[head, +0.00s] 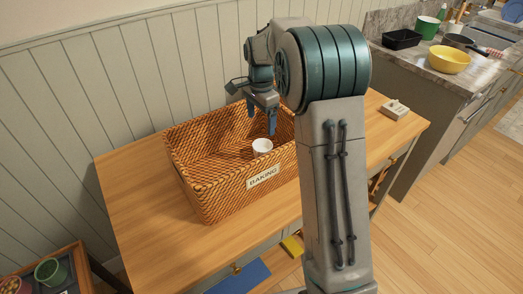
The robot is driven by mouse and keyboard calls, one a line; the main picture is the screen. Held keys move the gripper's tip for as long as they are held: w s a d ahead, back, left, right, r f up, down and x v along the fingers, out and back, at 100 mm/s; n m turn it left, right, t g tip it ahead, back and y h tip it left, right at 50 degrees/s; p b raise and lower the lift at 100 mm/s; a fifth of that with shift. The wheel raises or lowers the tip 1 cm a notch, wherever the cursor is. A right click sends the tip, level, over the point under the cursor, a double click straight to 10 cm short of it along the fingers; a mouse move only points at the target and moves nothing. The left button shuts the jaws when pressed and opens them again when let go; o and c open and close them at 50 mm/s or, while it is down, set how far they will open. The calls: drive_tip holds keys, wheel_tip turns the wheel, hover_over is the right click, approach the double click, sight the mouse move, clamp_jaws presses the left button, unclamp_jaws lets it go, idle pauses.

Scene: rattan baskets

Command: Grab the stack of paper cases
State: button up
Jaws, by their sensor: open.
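A small white stack of paper cases (262,147) stands in the rattan basket (205,205), near its front wall and behind the "BAKING" label. Its lower part is hidden by that wall. My gripper (261,122) hangs over the basket with its fingers pointing down. It is open and empty. Its fingertips are behind and slightly above the white stack in the picture, apart from it as far as I can see.
The basket stands on a wooden table (130,192) against a panelled wall. A small whitish item (395,108) lies at the table's right. A counter (425,72) at the right holds a yellow bowl (449,59) and a black tray (401,39). The table's left side is clear.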

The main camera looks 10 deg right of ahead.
sight(262, 145)
wheel_tip(262, 145, down, 8)
drive_tip(key=shift+p, duration=0.35)
drive_tip(key=shift+d+f+p, duration=0.15)
drive_tip(key=shift+f+p, duration=0.2)
drive_tip(key=shift+f, duration=1)
drive_tip(key=shift+d+f+p, duration=0.1)
drive_tip(key=shift+f+p, duration=0.2)
drive_tip(key=shift+f, duration=1.05)
drive_tip(key=c, duration=1.1)
